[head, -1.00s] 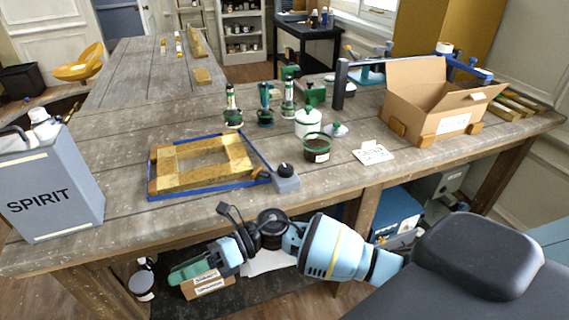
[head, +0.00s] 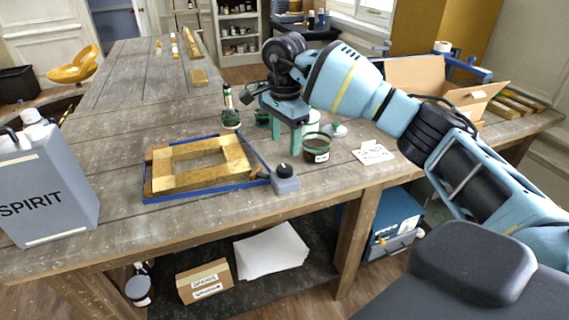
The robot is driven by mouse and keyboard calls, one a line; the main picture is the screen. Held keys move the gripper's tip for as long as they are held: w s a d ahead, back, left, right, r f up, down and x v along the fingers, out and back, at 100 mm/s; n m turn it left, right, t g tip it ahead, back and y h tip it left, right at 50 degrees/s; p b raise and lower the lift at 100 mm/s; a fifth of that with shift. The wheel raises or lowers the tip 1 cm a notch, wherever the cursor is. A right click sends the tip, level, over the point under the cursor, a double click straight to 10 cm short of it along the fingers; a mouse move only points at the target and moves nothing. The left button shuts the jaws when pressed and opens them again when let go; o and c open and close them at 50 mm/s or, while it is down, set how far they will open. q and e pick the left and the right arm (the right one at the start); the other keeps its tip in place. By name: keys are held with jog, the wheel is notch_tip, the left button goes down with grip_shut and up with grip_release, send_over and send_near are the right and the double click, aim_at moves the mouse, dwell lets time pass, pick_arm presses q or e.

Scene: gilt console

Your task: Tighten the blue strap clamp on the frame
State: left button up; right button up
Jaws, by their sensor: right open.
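The gilt frame (head: 198,148) lies flat on the workbench, left of centre, with wooden blocks at its corners. The blue strap (head: 200,192) runs around its outside, standing off from the frame at the right, where it meets a grey clamp body (head: 286,185) with a black knob (head: 284,170). My right gripper (head: 286,141) is open and points down above the bench, just behind the knob in the picture and apart from it. It hides part of the green-capped bottles and white jar behind. My left gripper is out of view.
A grey SPIRIT can (head: 45,190) stands at the left. A dark glass jar (head: 316,148) and a white card (head: 372,152) are right of the knob. A cardboard box (head: 462,98) is partly behind my right arm.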

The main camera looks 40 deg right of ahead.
aim_at(285, 168)
notch_tip(285, 168, down, 7)
jog(key=b, duration=0.3)
jog(key=shift+r, duration=0.1)
jog(key=shift+f, duration=0.5)
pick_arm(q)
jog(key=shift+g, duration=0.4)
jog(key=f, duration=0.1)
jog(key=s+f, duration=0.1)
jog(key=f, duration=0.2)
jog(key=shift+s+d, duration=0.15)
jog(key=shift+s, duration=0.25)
pick_arm(e)
jog(key=shift+c, duration=0.2)
jog(key=c, duration=0.5)
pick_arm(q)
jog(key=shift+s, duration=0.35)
pick_arm(e)
jog(key=shift+r, duration=0.1)
jog(key=c, duration=0.5)
